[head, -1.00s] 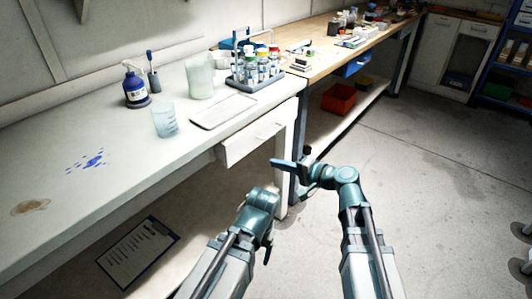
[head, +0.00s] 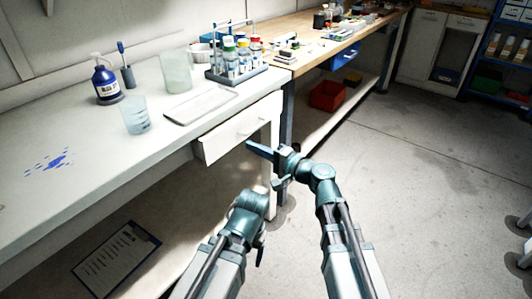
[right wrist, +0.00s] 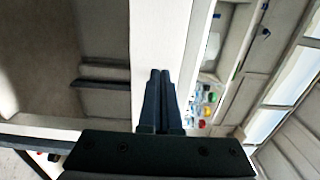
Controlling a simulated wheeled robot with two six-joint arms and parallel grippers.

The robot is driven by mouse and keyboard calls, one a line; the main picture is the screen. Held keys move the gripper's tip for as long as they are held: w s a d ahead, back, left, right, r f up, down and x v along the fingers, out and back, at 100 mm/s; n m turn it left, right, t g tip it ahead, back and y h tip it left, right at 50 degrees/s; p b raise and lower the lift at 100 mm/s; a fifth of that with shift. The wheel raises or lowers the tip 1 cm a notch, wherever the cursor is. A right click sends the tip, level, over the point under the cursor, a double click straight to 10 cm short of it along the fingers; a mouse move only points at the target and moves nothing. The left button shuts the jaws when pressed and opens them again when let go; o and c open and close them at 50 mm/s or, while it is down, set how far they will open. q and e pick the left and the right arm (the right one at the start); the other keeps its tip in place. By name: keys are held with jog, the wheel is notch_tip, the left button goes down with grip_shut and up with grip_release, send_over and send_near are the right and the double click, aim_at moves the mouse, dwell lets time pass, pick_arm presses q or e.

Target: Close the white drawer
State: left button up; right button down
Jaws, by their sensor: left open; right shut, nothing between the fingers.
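The white drawer (head: 225,136) sits under the front edge of the white bench and sticks out from it, partly open. A small handle shows on its front. My right gripper (head: 249,147) is shut and empty, its tips at the lower edge of the drawer front in the head view. In the right wrist view, the shut fingers (right wrist: 159,75) point at a white panel (right wrist: 158,30), likely the drawer front; I cannot tell whether they touch it. My left gripper (head: 261,250) hangs lower, open and empty, away from the drawer.
On the white bench (head: 95,160) stand a bottle rack (head: 236,77), a tray (head: 200,104), a beaker (head: 135,116) and a blue bottle (head: 106,82). A bench leg (head: 274,180) is right of the drawer. A clipboard (head: 117,260) lies below.

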aim_at(230, 136)
jog(key=x, duration=0.6)
jog(key=shift+w+a, duration=0.15)
jog(key=shift+a, duration=0.05)
jog(key=x, duration=0.4)
jog(key=shift+w+a, duration=0.25)
jog(key=shift+a, duration=0.05)
pick_arm(q)
jog(key=shift+d, duration=0.15)
pick_arm(e)
jog(key=shift+r, duration=0.1)
jog(key=shift+d, duration=0.1)
jog(key=shift+s+d, duration=0.2)
jog(key=shift+s, duration=0.15)
pick_arm(q)
jog(key=shift+d, duration=0.65)
pick_arm(e)
jog(key=v, duration=1.3)
jog(key=shift+s+d, duration=0.15)
jog(key=shift+d, duration=0.2)
